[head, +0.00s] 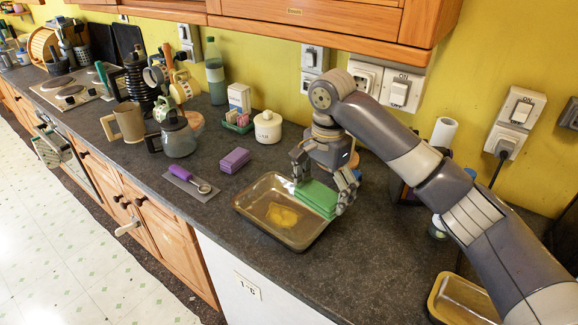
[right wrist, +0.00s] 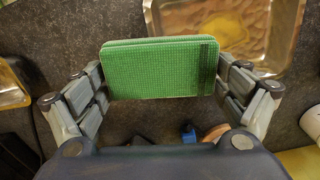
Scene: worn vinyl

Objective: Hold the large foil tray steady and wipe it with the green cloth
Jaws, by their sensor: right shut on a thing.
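The large foil tray (head: 262,232) lies on the dark worktop, with a yellow smear (head: 283,215) on its bottom. My right gripper (head: 320,190) is shut on the folded green cloth (head: 318,199) at the tray's back right corner. In the right wrist view, the cloth (right wrist: 160,68) sits between both fingers, and the tray (right wrist: 225,40) shows beyond it at the upper right. I cannot tell whether the cloth touches the tray's rim. My left gripper is not in view.
Purple sponges (head: 234,160) and a purple-handled tool on a grey board (head: 183,190) lie left of the tray. A white lidded pot (head: 268,127) stands behind. A second foil tray (head: 462,300) is at the lower right. The worktop in front of the large tray is clear.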

